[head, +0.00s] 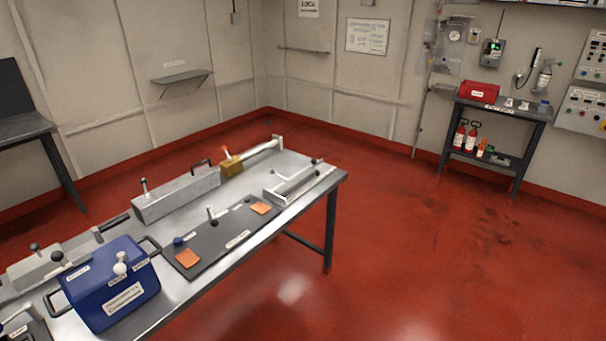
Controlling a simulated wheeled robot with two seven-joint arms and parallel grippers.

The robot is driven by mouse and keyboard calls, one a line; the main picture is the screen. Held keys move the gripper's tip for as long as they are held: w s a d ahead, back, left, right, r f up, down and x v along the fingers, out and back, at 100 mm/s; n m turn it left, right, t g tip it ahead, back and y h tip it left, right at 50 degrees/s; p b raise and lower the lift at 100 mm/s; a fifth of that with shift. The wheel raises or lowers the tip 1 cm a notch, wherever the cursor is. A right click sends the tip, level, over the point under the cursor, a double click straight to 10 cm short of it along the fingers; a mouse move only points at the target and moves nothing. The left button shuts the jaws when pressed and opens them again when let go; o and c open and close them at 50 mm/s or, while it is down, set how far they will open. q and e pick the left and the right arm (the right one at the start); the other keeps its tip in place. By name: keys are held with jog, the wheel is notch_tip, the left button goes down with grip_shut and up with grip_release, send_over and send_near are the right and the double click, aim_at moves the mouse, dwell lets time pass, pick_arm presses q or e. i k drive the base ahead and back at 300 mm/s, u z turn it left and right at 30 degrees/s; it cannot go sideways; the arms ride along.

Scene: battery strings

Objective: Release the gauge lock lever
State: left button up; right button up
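Several small levers stand on fixtures on the steel table (200,292); the labels are too small to tell which is the gauge lock lever. Another lever (211,213) stands on the dark plate (222,244). A white-knobbed lever (120,267) is on the labelled blue box (118,300) at the front left. A pale metal channel fixture (302,186) with a thin handle lies at the table's right end. Neither of my grippers is in view.
A brass-coloured block (231,165) with a metal bar is at the table's far edge. Orange pads (188,258) lie on the dark plate. A side table (503,109) with a red box (479,90) stands by the right wall. The red floor (400,240) between is clear.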

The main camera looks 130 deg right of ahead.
aim_at(271, 172)
jog(key=z, duration=1.15)
jog(key=k, duration=0.2)
jog(key=z, duration=4.05)
jog(key=i, duration=2.7)
jog(key=u, duration=2.4)
